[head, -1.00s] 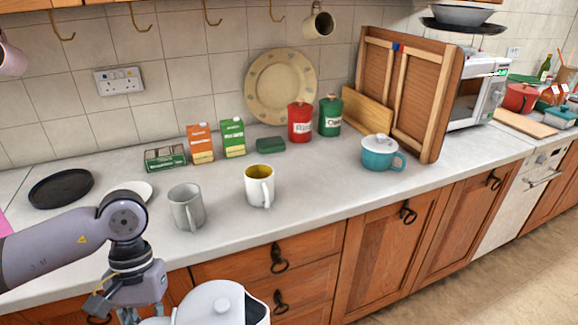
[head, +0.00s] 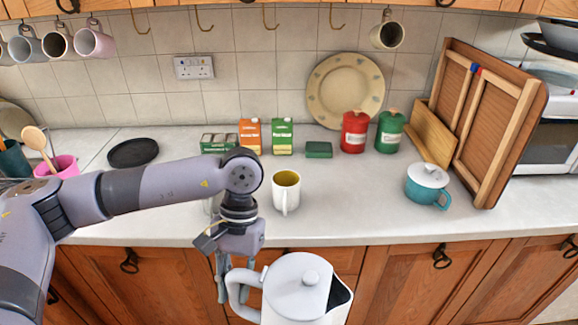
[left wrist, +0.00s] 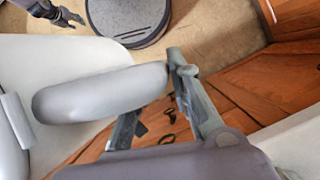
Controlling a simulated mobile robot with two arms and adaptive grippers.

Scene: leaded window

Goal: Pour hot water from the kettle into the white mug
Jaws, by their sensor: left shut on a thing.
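The white kettle (head: 302,287) hangs upright in front of the counter's front edge, its dark spout opening facing right. My left gripper (head: 234,274) is shut on the kettle's handle; the left wrist view shows the pale handle (left wrist: 100,94) at the fingers. The white mug (head: 286,193) stands upright on the counter, beyond the kettle and apart from it. Its inside looks yellow. A grey mug is mostly hidden behind my left forearm. My right gripper (left wrist: 58,14) shows small at the top left of the left wrist view; its jaw opening is unclear.
A teal lidded pot (head: 428,184) stands to the right on the counter. Food boxes (head: 250,135), a red canister (head: 354,132) and a green canister (head: 390,131) stand behind. A black plate (head: 133,152) lies left.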

